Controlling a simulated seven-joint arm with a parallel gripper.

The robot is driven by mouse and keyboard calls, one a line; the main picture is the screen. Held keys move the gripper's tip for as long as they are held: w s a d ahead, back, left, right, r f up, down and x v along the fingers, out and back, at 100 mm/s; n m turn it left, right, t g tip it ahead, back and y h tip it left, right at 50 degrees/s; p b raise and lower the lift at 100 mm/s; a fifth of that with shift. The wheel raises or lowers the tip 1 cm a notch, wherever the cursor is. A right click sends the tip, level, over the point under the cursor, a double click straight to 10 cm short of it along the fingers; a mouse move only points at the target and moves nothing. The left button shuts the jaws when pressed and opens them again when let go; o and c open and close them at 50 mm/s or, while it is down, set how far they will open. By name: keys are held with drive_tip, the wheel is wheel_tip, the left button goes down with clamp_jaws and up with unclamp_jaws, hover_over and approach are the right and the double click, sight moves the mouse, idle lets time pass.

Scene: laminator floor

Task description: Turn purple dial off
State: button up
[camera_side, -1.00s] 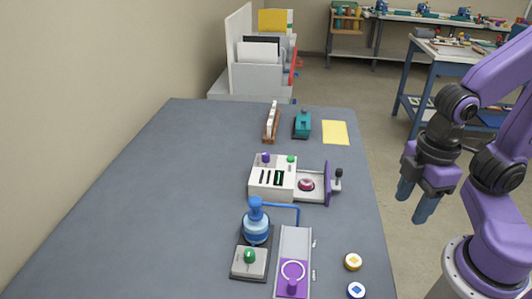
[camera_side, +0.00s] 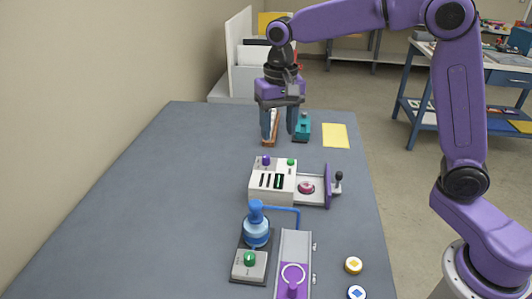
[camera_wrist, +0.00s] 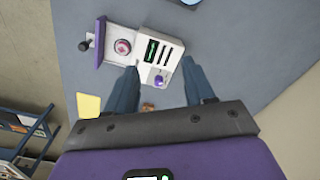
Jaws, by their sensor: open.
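A white box (camera_side: 272,181) with dark slots stands mid-table. A small purple dial (camera_side: 266,160) is on its top left and a green knob (camera_side: 291,161) on its top right. The purple dial also shows in the wrist view (camera_wrist: 159,80), between my two fingers in the picture. My gripper (camera_side: 279,132) is open and empty, pointing down above the table. In the side view it shows above the box, apart from the dial. Another purple knob (camera_side: 293,287) is on a grey-and-purple panel at the front. I cannot read any off mark.
A blue-topped pump (camera_side: 256,229) stands in front of the box, with a green knob (camera_side: 249,259) at its base. A slide with a purple plate (camera_side: 328,186) is at the box's right. A wooden rack (camera_side: 271,142) and teal stapler-like item (camera_side: 303,130) are behind. The left table is clear.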

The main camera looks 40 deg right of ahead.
drive_tip(key=w+d+m, duration=0.3)
drive_tip(key=w+m, duration=0.2)
drive_tip(key=w, duration=0.3)
drive_tip(key=m, duration=0.4)
hover_over(266, 156)
drive_tip(key=f, duration=0.1)
wheel_tip(266, 156, down, 17)
drive_tip(key=shift+s+f, duration=0.1)
drive_tip(key=shift+f, duration=0.1)
clamp_jaws()
